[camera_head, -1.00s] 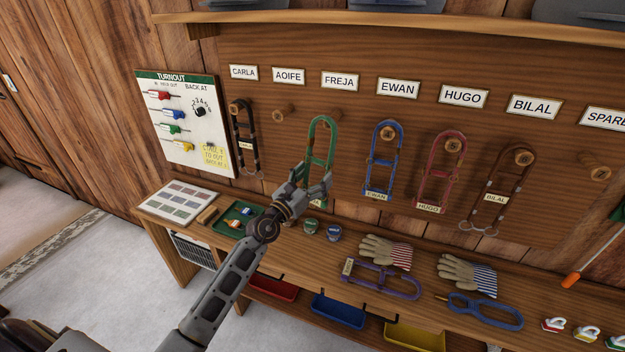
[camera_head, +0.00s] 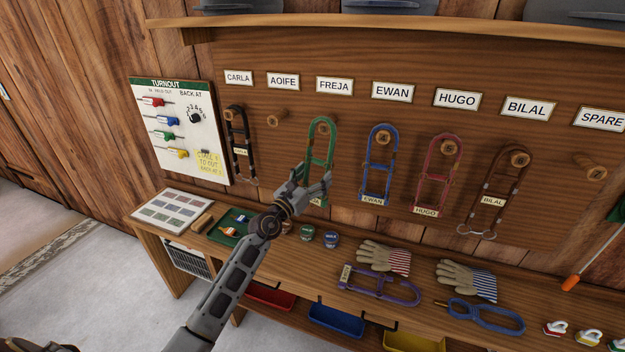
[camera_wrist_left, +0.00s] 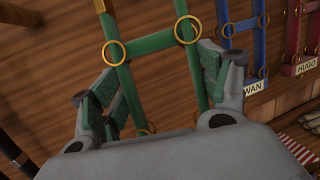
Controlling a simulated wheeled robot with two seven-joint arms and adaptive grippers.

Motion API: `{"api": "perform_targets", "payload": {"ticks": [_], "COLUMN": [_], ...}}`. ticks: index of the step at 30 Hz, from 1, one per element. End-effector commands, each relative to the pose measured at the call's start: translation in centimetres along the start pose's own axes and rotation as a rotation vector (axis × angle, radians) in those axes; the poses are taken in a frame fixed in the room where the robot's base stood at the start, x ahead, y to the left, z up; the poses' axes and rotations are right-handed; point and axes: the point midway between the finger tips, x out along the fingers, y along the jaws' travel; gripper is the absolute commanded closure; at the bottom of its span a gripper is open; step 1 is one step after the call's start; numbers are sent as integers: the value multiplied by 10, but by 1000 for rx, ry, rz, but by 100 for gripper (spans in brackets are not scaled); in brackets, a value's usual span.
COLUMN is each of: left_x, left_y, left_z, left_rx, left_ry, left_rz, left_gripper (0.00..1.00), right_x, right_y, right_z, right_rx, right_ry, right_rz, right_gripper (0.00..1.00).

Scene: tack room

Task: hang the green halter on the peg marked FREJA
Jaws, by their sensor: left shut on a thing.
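The green halter (camera_head: 331,150) is upright in front of the board, below the FREJA label (camera_head: 334,85). Its top loop is at the height of the peg row; I cannot tell whether it is around the FREJA peg or only in front of it. My left gripper (camera_head: 312,182) is shut on the lower part of the halter. In the left wrist view the fingers (camera_wrist_left: 160,88) are at both sides of the green straps (camera_wrist_left: 152,43), below two brass rings. The halter's name tag is mostly hidden behind the gripper. My right gripper is not in view.
A blue halter (camera_head: 367,165) hangs close on the right under EWAN, with red and brown halters beyond. A black halter (camera_head: 237,135) hangs under CARLA. The AOIFE peg (camera_head: 275,118) is bare.

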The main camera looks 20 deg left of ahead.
Motion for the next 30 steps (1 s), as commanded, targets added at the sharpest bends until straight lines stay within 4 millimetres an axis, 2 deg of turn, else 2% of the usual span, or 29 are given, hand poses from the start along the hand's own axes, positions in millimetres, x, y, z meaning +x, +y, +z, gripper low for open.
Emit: {"api": "perform_targets", "payload": {"ticks": [30], "left_x": [33], "left_y": [10], "left_z": [-11], "left_rx": [2], "left_ry": [-3], "left_rz": [0], "left_gripper": [59], "right_x": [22], "right_y": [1], "right_z": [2], "right_rx": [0], "right_ry": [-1], "right_rz": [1], "right_gripper": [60]}}
